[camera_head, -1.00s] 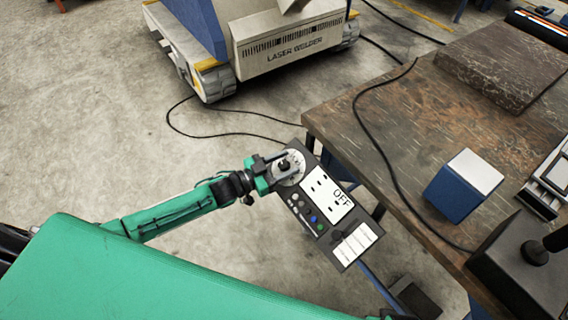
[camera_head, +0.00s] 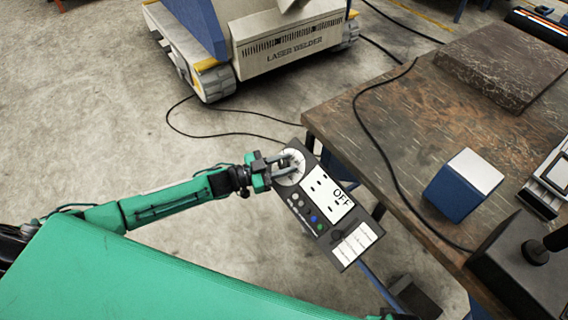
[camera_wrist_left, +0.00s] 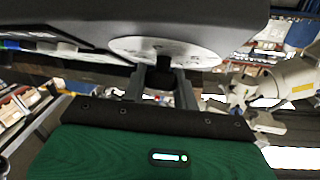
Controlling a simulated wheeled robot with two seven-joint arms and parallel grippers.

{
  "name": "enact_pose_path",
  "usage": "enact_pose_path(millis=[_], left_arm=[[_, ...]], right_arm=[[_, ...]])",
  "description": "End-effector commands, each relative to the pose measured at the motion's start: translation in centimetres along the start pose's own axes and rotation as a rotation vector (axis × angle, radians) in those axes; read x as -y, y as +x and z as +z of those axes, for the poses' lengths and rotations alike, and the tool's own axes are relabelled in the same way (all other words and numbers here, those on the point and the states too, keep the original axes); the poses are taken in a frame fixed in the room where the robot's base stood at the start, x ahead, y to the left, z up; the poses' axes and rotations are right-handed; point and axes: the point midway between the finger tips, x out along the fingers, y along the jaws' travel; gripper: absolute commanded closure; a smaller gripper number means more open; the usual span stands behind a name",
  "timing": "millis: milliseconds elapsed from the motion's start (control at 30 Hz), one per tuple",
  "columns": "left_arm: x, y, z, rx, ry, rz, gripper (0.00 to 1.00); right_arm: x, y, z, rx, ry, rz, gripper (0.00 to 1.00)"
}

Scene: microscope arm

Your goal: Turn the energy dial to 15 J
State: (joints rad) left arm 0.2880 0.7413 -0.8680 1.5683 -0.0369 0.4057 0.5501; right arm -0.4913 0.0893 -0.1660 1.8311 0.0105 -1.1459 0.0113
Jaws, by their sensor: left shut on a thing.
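The control panel (camera_head: 345,213) is a dark tilted box beside the table's near left corner. Its white screen (camera_head: 320,188) reads OFF at one end, with several coloured buttons beside it. The round white energy dial (camera_head: 292,168) is at its upper left end; its scale is too small to read. My left gripper (camera_head: 282,162) is shut on the dark dial knob. In the left wrist view, the two fingers (camera_wrist_left: 161,80) flank the knob (camera_wrist_left: 162,52) in front of the white dial disc (camera_wrist_left: 200,57). My right gripper is not in view.
A wooden table (camera_head: 400,130) to the right bears a blue and white block (camera_head: 463,186), a dark slab (camera_head: 505,65) and a black cable. A laser welder (camera_head: 290,45) stands on the floor behind.

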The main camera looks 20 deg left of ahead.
Motion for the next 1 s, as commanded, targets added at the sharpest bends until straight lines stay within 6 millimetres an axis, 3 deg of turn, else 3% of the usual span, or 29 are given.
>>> enact_pose_path(millis=[267,533,1000], left_arm=[[0.2,0.0,-0.1,0.002,0.139,0.194,0.94],[0.0,0.0,-0.1,0.001,0.252,0.362,0.94],[-0.1,-0.1,0.1,0.001,0.346,0.499,0.94]], right_arm=[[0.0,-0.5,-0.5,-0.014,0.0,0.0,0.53],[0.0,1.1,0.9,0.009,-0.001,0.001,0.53],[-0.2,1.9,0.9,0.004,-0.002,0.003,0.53]])
